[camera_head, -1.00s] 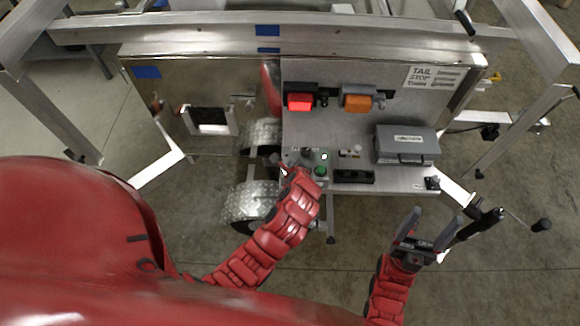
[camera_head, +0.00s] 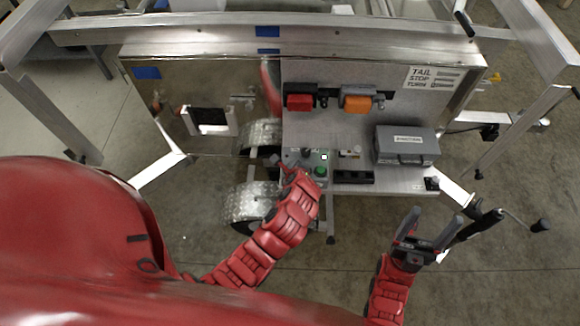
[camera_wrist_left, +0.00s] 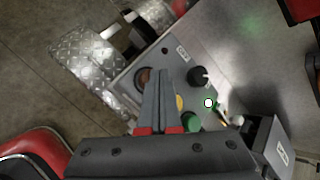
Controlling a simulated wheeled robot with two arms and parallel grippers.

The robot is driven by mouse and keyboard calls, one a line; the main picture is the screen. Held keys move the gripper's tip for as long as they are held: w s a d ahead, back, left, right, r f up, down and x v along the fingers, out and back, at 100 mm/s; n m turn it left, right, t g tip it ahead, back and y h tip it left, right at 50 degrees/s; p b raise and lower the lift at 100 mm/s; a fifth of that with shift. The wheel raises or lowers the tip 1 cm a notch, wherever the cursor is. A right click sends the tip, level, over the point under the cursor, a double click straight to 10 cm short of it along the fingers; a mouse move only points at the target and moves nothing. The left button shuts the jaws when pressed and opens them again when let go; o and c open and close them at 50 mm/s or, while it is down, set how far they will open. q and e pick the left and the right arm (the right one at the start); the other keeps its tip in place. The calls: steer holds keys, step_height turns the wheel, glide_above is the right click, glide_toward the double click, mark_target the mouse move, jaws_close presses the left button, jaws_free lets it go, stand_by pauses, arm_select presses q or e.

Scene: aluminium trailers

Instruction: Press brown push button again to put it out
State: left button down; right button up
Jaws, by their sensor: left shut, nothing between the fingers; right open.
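The brown push button (camera_wrist_left: 143,76) sits on the grey control panel (camera_wrist_left: 170,56), partly covered by my fingers in the left wrist view. My left gripper (camera_wrist_left: 160,78) is shut and empty, its fingertips right at the button's edge. I cannot tell whether they touch it. In the head view my left gripper (camera_head: 284,168) is over the panel's left side and the brown button cannot be made out. The red lamp (camera_head: 300,102) looks dark and the orange lamp (camera_head: 356,104) stands beside it. My right gripper (camera_head: 434,220) is open and empty, right of the panel.
The panel also has a black knob (camera_wrist_left: 198,77), a yellow button (camera_wrist_left: 180,102), a green button (camera_wrist_left: 191,121) and a lit white indicator (camera_wrist_left: 208,103). A grey box (camera_head: 405,144) stands to the right. A black crank handle (camera_head: 480,224) is close to my right gripper.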

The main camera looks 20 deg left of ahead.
arm_select(q)
steer(key=shift+r+p, duration=0.3)
steer(key=shift+r, duration=0.2)
steer(key=shift+r, duration=0.1)
step_height(320, 180, up, 6)
steer(key=p, duration=0.4)
steer(key=shift+p, duration=0.4)
